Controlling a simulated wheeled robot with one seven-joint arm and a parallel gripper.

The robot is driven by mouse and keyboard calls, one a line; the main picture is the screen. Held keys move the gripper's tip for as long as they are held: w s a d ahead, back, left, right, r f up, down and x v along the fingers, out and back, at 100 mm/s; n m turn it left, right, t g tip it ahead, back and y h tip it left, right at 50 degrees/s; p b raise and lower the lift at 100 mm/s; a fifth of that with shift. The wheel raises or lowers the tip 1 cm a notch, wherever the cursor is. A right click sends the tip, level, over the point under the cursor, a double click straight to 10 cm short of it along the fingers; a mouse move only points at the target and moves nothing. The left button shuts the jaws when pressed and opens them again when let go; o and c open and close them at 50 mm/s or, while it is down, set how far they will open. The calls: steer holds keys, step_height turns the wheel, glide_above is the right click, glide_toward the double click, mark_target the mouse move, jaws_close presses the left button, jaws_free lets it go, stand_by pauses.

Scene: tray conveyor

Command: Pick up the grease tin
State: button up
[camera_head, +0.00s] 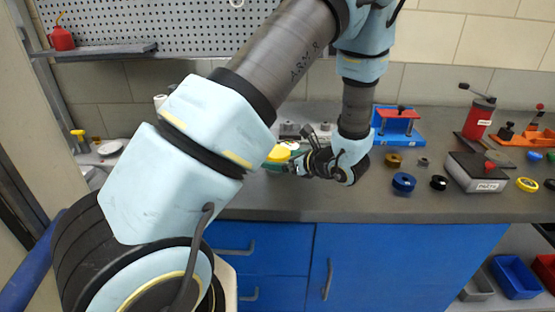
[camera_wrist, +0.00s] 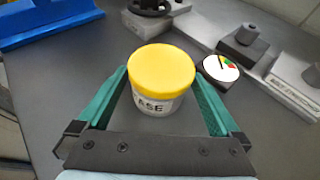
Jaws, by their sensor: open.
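The grease tin (camera_wrist: 158,101) has a yellow lid and a pale body with dark lettering ending in "ASE". In the wrist view it stands upright on the grey bench, between the green fingers of my gripper (camera_wrist: 157,100). The fingers are open, one on each side, with a small gap visible at the left; contact at the right is hard to tell. In the head view the tin's yellow lid (camera_head: 279,153) shows just beyond my gripper (camera_head: 272,161), partly hidden by my arm and the fingers.
A dial gauge (camera_wrist: 220,68) and a grey metal fixture (camera_wrist: 280,70) stand close to the right of the tin in the wrist view. A blue fixture (camera_wrist: 45,20) is at upper left. On the bench right of my arm are a blue ring (camera_head: 403,182) and a parts box (camera_head: 476,172).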

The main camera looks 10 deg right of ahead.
steer(key=shift+c, duration=0.4)
steer(key=c, duration=1.3)
steer(key=shift+c, duration=0.5)
steer(key=shift+r, duration=0.15)
